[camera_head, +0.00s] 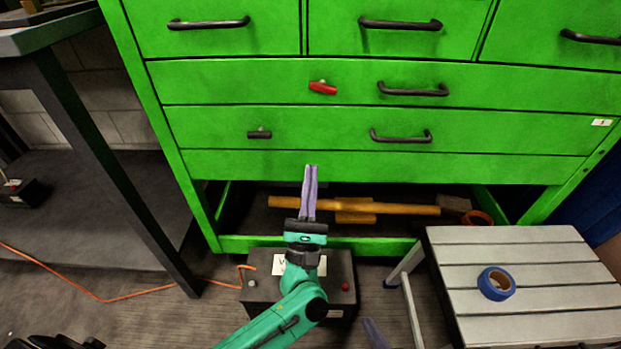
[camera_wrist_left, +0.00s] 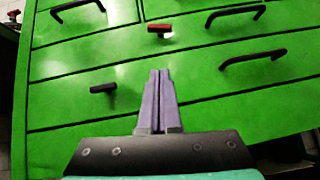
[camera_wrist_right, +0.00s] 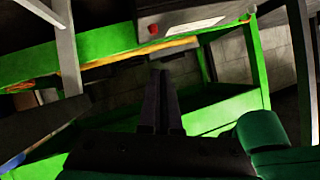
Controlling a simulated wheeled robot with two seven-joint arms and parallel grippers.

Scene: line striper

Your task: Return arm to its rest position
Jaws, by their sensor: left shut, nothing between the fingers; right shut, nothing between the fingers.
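My left gripper (camera_head: 311,168) has its two purple fingers shut together and empty. It points up at the front of the green drawer cabinet (camera_head: 375,167). In the left wrist view its fingers (camera_wrist_left: 159,75) lie side by side against the green drawer fronts, and I cannot tell if they touch. The teal left arm comes up from the bottom of the head view. My right gripper shows in the head view only as a purple finger piece (camera_head: 375,335) low beside the stool. In the right wrist view its dark fingers (camera_wrist_right: 160,78) are shut with nothing between them.
A grey slatted stool (camera_head: 540,260) with a blue tape roll (camera_head: 496,284) stands at right. A dark box (camera_head: 262,290) with a label sits on the floor behind the left arm. An orange cable (camera_head: 110,299) runs at left. A yellow-brown bar (camera_head: 390,208) lies in the cabinet's low opening.

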